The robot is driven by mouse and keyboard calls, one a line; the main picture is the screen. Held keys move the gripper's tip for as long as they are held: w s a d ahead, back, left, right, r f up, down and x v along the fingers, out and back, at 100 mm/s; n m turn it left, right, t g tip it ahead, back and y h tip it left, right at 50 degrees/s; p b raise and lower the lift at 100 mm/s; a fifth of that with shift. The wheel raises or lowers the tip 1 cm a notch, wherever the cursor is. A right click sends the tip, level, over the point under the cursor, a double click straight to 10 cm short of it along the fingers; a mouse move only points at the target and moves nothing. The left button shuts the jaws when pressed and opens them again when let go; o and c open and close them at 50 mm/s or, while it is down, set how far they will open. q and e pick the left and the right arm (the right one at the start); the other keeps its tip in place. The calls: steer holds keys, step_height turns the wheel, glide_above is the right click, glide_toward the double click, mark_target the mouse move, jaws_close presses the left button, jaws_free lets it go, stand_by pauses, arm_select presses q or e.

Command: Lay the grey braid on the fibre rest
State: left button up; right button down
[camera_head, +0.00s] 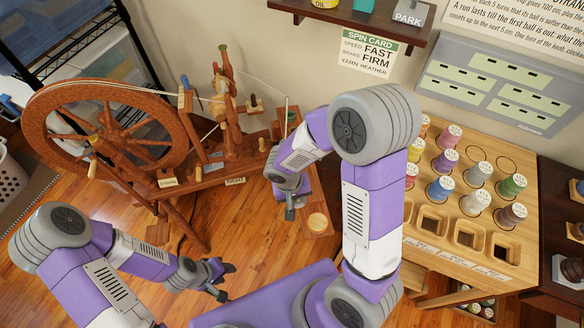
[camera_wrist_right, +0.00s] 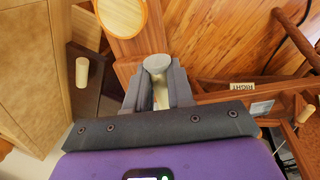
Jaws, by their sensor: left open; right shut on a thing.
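My right gripper (camera_head: 290,205) is beside the spinning wheel's front end. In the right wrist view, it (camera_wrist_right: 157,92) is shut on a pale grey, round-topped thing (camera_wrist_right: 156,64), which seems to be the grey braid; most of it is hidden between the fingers. In the head view the arm and gripper hide it. A wooden board with a round pale disc (camera_head: 317,222) is just right of the right gripper; the disc also shows in the wrist view (camera_wrist_right: 122,14). I cannot tell which part is the fibre rest. My left gripper (camera_head: 222,282) is open and empty, low over the floor.
The spinning wheel (camera_head: 104,128) stands at left, with a "RIGHT" label (camera_head: 235,181) on its bench. A wooden table (camera_head: 420,222) with several coloured spools and wells stands at right. A shelf (camera_head: 340,18) is on the wall above. Bare floor (camera_head: 262,262) lies between the arms.

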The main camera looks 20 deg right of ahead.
steer(key=shift+s+d+r, duration=0.2)
steer(key=shift+s+d, duration=0.15)
steer(key=shift+d, duration=0.4)
steer(key=shift+s+d+r, duration=0.15)
steer(key=shift+s+d, duration=0.15)
steer(key=shift+d, duration=0.5)
steer(key=shift+s+d+r, duration=0.2)
steer(key=shift+s+d, duration=0.15)
steer(key=shift+d, duration=0.4)
steer(key=shift+f, duration=0.1)
steer(key=shift+f, duration=0.8)
steer(key=shift+f, duration=0.4)
steer(key=c, duration=0.9)
jaws_free()
